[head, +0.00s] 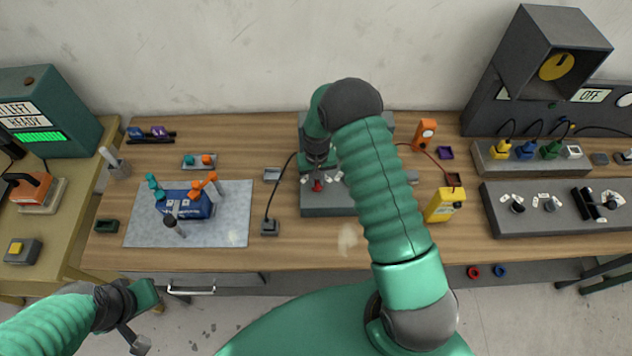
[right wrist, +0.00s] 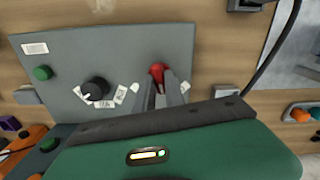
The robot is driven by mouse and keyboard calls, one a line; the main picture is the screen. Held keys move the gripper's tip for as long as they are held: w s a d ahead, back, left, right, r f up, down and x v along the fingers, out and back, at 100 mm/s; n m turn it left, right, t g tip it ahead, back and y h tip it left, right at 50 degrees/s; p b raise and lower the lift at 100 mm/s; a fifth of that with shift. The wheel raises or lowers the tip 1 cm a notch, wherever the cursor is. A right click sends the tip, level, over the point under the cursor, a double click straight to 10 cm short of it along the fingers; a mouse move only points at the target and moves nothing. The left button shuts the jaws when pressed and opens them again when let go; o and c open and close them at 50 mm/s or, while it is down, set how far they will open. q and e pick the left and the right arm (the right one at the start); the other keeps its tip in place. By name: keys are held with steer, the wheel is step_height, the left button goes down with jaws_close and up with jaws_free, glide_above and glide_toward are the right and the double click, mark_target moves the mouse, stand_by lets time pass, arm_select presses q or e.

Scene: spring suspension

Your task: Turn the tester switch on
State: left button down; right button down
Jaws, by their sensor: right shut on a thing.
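The tester, a grey panel box (head: 335,205), stands mid-table in the head view, partly hidden by my right arm. Its sloped face (right wrist: 125,62) fills the upper left of the right wrist view. The red switch (head: 317,186) shows below my right gripper (head: 317,172). In the right wrist view, my right gripper (right wrist: 161,90) is shut on the red switch (right wrist: 157,72), with a finger on either side of it. Which way the switch points is unclear. My left gripper (head: 138,315) is at the lower left, off the table; its jaw opening is unclear.
The tester carries a black knob (right wrist: 95,88) with white labels and a green button (right wrist: 43,73). A yellow meter (head: 445,205) and an orange device (head: 425,134) are to its right. A grey mat (head: 235,225) holding a blue block (head: 186,205) is to its left.

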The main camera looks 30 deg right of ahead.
steer(key=shift+s+a+f+m+b, duration=0.15)
steer(key=shift+m+b, duration=0.25)
steer(key=shift+m, duration=0.6)
steer(key=m+b, duration=0.1)
steer(key=m, duration=0.2)
steer(key=shift+m, duration=0.3)
steer(key=m, duration=0.2)
steer(key=shift+m+b, duration=0.3)
steer(key=shift+b, duration=0.05)
steer(key=shift+m, duration=1.5)
steer(key=c, duration=1.4)
jaws_free()
